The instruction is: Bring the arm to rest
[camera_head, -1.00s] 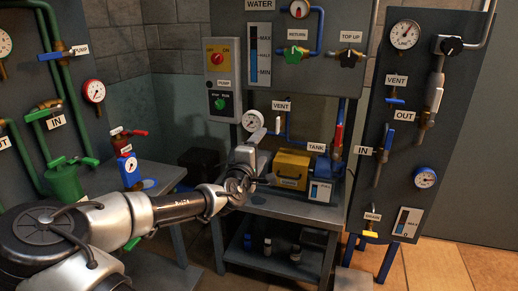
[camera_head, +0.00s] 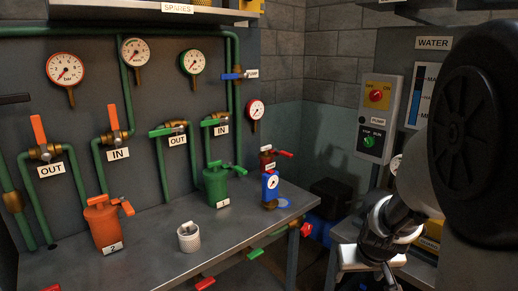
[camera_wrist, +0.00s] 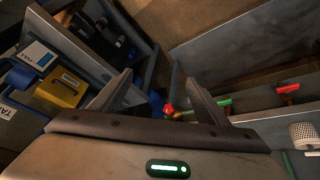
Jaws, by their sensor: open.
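My arm is at the right of the head view, its dark joint large and close to the camera. My gripper (camera_wrist: 160,77) shows in the wrist view with its two fingers apart and nothing between them. It points down over a gap between the bench side and a lower stand. In the head view the hand (camera_head: 372,257) is low at the right, beside the workbench (camera_head: 225,232); its fingers are not clear there.
An orange pot (camera_head: 103,228), a green pot (camera_head: 215,187) and a white perforated cup (camera_head: 189,237) stand on the bench. Red and green handles (camera_head: 254,254) stick out along its front edge. A yellow box (camera_wrist: 62,91) lies at left in the wrist view.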

